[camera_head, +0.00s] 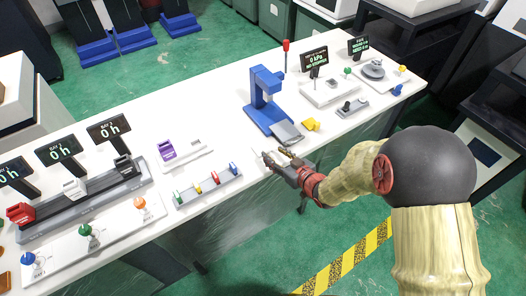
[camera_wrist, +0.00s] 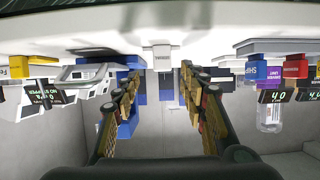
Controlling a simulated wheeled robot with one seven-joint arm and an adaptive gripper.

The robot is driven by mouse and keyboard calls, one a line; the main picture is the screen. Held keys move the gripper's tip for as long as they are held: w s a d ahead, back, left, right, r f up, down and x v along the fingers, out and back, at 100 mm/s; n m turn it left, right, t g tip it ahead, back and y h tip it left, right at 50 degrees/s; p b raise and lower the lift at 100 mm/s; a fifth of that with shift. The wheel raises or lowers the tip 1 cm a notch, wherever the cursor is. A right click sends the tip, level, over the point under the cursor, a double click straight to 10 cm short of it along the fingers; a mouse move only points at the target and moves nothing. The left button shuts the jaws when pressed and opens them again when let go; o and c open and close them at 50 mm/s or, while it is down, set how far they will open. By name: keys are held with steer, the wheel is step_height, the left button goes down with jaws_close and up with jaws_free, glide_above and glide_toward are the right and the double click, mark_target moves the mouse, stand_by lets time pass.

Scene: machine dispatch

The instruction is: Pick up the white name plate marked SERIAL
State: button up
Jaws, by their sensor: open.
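A small white plate (camera_wrist: 162,57) with small dark lettering shows in the wrist view, centred between my fingers and a little beyond their tips. The lettering is too small to read surely. My gripper (camera_wrist: 160,74) is open, with one finger on each side of that view and nothing between them. In the head view my gripper (camera_head: 277,155) reaches in over the table's front edge, just in front of the blue press stand. The white plate is hard to make out there against the white table and behind the fingers.
The blue press stand (camera_head: 266,97) with its grey plate is just beyond my gripper, and a yellow block (camera_head: 311,125) lies to its right. A rack with coloured clips (camera_head: 208,186) stands to the left. A white tray with a purple block (camera_head: 166,149) is farther left.

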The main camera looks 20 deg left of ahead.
mark_target(267, 149)
steer(key=b+x, duration=0.1)
steer(key=x, duration=0.2)
steer(key=shift+a+f, duration=0.1)
steer(key=shift+a, duration=0.3)
steer(key=shift+w+a+f+b, duration=0.1)
steer(key=shift+w+a+b, duration=0.25)
steer(key=shift+w, duration=0.1)
steer(key=shift+c, duration=0.6)
jaws_close()
